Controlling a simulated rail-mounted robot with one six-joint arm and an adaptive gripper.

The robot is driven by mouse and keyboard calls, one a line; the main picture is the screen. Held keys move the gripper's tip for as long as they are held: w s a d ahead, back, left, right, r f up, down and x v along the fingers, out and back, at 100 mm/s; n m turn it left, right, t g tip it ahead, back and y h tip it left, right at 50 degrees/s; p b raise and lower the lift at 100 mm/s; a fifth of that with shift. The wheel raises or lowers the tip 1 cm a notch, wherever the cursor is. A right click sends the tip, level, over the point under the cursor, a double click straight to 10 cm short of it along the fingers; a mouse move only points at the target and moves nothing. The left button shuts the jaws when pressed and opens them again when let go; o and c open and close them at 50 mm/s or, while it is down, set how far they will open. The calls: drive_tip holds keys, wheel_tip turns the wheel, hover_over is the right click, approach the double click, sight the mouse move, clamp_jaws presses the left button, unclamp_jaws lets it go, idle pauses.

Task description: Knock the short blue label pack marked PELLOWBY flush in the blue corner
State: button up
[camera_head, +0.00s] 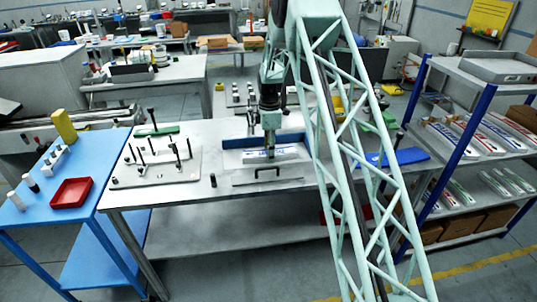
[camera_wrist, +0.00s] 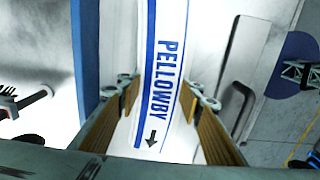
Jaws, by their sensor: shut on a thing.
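The PELLOWBY label pack (camera_wrist: 166,65) is white with blue stripes and blue lettering. In the wrist view it runs down between the two tan finger pads of my gripper (camera_wrist: 160,105), which is shut on it. Its lower end, with a black arrow, shows between the fingers. In the head view the pack (camera_head: 285,154) lies low at the work table, under my gripper (camera_head: 270,153), in front of the blue corner's back wall (camera_head: 238,142). In the wrist view a blue wall (camera_wrist: 86,45) runs left of the pack, with a pale strip between. Whether the pack touches any wall is unclear.
A plate with a black handle (camera_head: 264,172) lies in front of the pack. A pegged board (camera_head: 160,165) stands left on the table (camera_head: 220,192), and a blue sheet (camera_head: 400,156) lies right. A shelf rack (camera_head: 480,145) holds more packs. My arm's lattice hides part of the table.

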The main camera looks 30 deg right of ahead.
sight(283, 151)
drive_tip(key=shift+s+d, duration=0.3)
drive_tip(key=shift+d, duration=0.75)
drive_tip(key=shift+s+d, duration=0.3)
drive_tip(key=shift+d, duration=0.75)
drive_tip(key=shift+s+d, duration=0.3)
drive_tip(key=shift+d, duration=0.75)
drive_tip(key=shift+d, duration=0.1)
drive_tip(key=shift+a, duration=0.2)
drive_tip(key=shift+w+a, duration=0.2)
drive_tip(key=shift+a, duration=0.45)
drive_tip(key=shift+w+a, duration=0.2)
drive_tip(key=shift+a, duration=0.4)
drive_tip(key=shift+d, duration=0.15)
drive_tip(key=shift+s+d+b, duration=0.15)
drive_tip(key=shift+s+d, duration=0.1)
drive_tip(key=shift+d, duration=0.4)
drive_tip(key=shift+s+d+b, duration=0.15)
drive_tip(key=shift+s+d, duration=0.05)
drive_tip(key=shift+d, duration=0.45)
drive_tip(key=shift+a, duration=0.2)
